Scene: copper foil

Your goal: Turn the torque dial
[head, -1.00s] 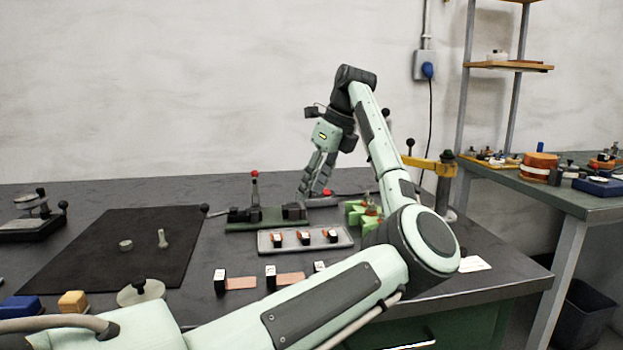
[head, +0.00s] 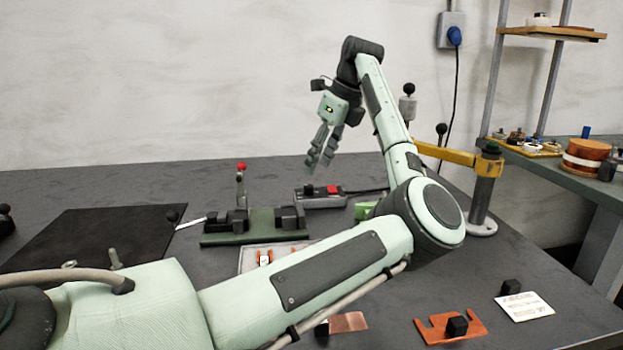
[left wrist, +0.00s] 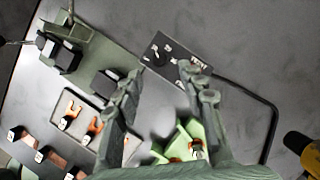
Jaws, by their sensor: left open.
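A grey control box (head: 321,199) with a red switch stands on the dark bench, and a black cable runs from it. In the left wrist view the box (left wrist: 180,68) shows a small dark knob and light markings on its top. I cannot read which control is the torque dial. My left gripper (head: 321,166) is open and empty, pointing down above the bench near the box. In the left wrist view its fingers (left wrist: 166,92) are spread apart, with the box just beyond their tips and not between them. My right gripper is not in view.
A green lever fixture (head: 255,238) stands left of the box. A bright green block (left wrist: 184,132) and a grey tray (left wrist: 80,103) of small parts lie close by. A yellow arm on a post (head: 482,200) stands at the right. A black mat (head: 85,235) lies left.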

